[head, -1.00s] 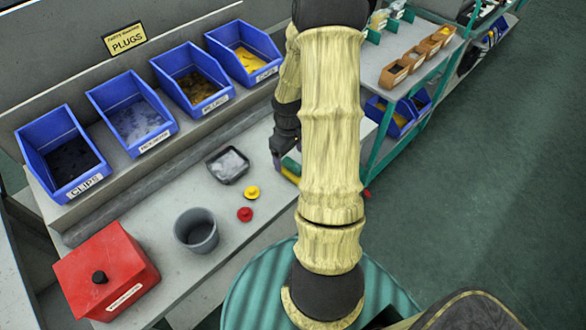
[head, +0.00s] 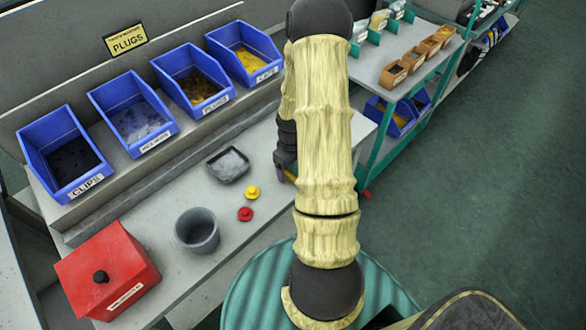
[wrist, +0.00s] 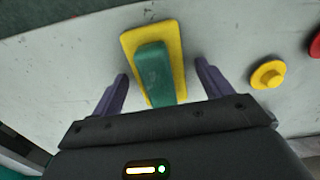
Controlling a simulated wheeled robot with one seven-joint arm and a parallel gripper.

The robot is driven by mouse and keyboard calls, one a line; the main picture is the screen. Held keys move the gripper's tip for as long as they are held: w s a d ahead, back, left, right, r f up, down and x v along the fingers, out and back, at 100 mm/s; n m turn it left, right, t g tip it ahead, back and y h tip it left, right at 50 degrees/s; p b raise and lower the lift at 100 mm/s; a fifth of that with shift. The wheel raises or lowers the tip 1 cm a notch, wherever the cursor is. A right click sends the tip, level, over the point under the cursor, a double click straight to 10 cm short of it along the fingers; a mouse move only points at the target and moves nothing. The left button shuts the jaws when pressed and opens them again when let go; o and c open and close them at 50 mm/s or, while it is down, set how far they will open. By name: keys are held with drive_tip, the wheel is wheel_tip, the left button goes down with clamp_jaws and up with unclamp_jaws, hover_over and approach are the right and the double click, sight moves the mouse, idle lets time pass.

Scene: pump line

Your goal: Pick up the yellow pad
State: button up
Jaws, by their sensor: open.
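The yellow pad (wrist: 130,45) lies on the grey bench in the wrist view, with a green block-shaped handle (wrist: 153,72) on top of it. My gripper (wrist: 162,80) is open, with one purple finger on each side of the pad's near part and the green handle between them. I cannot tell whether the fingers touch the pad. In the head view my arm hides most of the pad, and only a small yellow bit (head: 290,175) shows beside my gripper.
A yellow plug (head: 252,192) and a red plug (head: 245,214) lie left of my gripper. A small dark tray (head: 228,178), a grey cup (head: 197,243) and a red box (head: 135,262) stand on the bench. Blue bins (head: 92,182) line the back.

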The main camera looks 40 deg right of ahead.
idle(0.3)
drive_tip(key=c, duration=1.1)
drive_tip(key=shift+r, duration=0.15)
wheel_tip(320, 180, up, 10)
drive_tip(key=shift+f, duration=0.1)
drive_tip(key=o, duration=0.3)
drive_tip(key=shift+c, duration=0.9)
drive_tip(key=shift+f, duration=0.1)
